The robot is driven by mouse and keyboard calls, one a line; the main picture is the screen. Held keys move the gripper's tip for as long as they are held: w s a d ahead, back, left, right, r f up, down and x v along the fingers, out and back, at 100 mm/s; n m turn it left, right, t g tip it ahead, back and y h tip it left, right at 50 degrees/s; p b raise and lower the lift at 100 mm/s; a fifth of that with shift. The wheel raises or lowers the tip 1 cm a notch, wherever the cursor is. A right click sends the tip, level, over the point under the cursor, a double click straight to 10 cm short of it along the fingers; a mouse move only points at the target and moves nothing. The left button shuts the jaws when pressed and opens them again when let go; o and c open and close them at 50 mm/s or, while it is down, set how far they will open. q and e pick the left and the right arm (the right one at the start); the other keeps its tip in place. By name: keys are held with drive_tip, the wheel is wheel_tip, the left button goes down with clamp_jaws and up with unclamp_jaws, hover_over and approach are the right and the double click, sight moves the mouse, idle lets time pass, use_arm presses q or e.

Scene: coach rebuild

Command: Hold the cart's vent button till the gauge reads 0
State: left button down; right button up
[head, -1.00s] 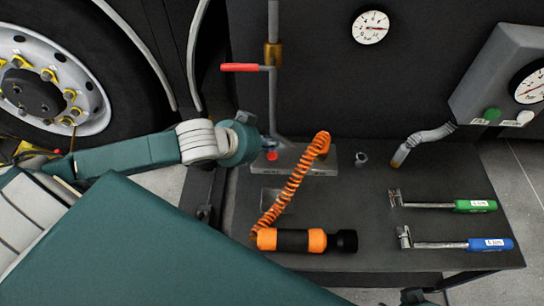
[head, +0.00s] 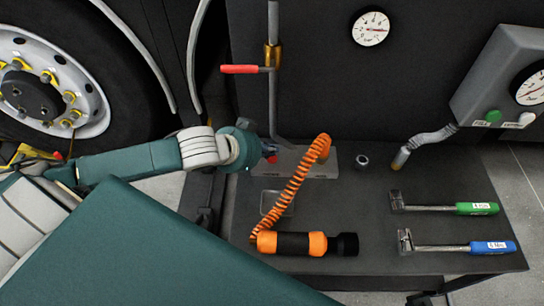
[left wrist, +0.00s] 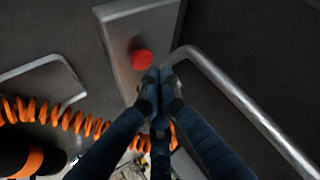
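A round red button (left wrist: 142,60) sits on a grey metal block (left wrist: 115,25) on the cart in the left wrist view. In the head view the block (head: 318,163) lies at the back of the dark cart top (head: 345,205). My left gripper (left wrist: 159,78) has its fingertips together, empty, just below and right of the button, with a small visible gap. In the head view the left gripper (head: 262,150) covers the block's left end. A round white gauge (head: 371,28) is on the dark panel behind; its needle points roughly right, too small to read exactly. My right gripper is not seen.
A pipe with a red lever (head: 240,69) rises behind the block. An orange coiled hose (head: 293,190) joins an orange-black cylinder (head: 300,243). A grey box with another gauge (head: 532,84) has green and white buttons.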

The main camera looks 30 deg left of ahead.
use_arm(q)
drive_tip(key=shift+f, duration=0.25)
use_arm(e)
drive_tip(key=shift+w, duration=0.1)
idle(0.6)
use_arm(q)
drive_tip(key=shift+f, duration=0.2)
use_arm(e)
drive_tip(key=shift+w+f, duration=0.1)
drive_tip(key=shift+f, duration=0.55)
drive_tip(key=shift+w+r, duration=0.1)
use_arm(q)
drive_tip(key=shift+f, duration=0.25)
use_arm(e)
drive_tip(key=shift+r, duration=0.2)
use_arm(q)
drive_tip(key=shift+f, duration=0.3)
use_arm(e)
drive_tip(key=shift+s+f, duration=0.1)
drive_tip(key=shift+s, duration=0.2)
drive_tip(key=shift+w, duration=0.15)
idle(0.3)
